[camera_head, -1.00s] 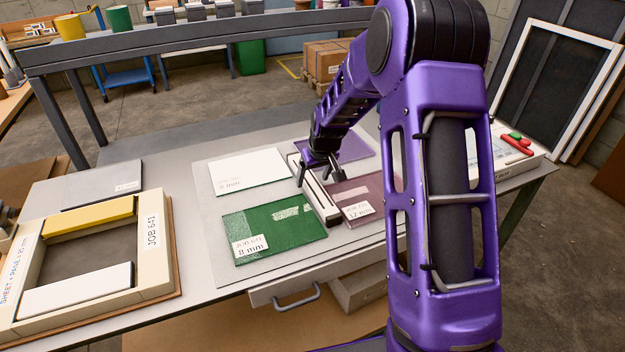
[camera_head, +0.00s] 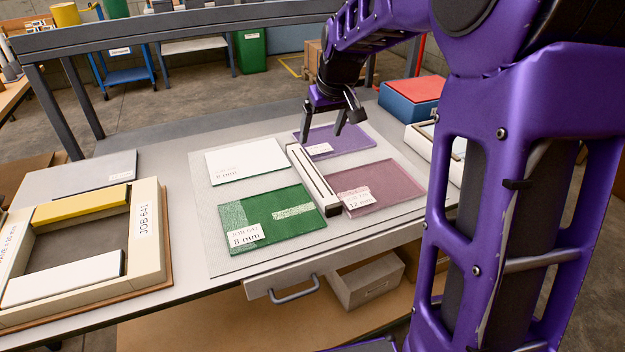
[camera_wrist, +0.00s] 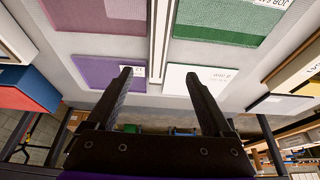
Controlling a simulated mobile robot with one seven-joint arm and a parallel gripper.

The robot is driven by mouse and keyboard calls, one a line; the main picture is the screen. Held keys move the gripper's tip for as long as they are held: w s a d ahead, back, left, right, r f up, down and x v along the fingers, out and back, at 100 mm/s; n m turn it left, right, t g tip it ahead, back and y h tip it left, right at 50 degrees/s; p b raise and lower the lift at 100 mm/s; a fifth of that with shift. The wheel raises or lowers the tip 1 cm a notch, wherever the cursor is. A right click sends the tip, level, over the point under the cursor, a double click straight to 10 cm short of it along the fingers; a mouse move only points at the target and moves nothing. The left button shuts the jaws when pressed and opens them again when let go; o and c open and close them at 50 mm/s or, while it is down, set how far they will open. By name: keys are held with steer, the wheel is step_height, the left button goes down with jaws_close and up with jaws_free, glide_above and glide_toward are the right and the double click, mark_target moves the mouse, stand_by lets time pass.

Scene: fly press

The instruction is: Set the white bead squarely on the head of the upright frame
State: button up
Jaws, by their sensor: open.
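My gripper (camera_head: 325,132) is open and empty above the back of the bench, near the purple pane (camera_head: 348,141). Both fingers also show apart in the wrist view (camera_wrist: 158,75), pointing at the panes. A white bar (camera_head: 62,279), likely the white bead, lies along the front of a cream frame (camera_head: 148,238) at the left, well away from my gripper. A yellow bar (camera_head: 84,208) lies along its back. This frame looks flat on a brown board. A narrow pale strip holder (camera_head: 306,170) lies between the panes. I cannot make out an upright frame.
A white pane (camera_head: 245,163), a green pane (camera_head: 270,215) and a mauve pane (camera_head: 385,185) lie around the strip holder. A blue box with a red top (camera_head: 411,101) stands at the back right. A grey plate (camera_head: 80,178) lies behind the cream frame. My arm hides the right side.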

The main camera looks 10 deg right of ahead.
steer(key=b, duration=0.2)
glide_above(311, 171)
steer(key=s, duration=0.2)
step_height(311, 171, down, 11)
steer(key=shift+s+r, duration=0.15)
steer(key=shift+x, duration=2.6)
steer(key=shift+d, duration=0.25)
jaws_close()
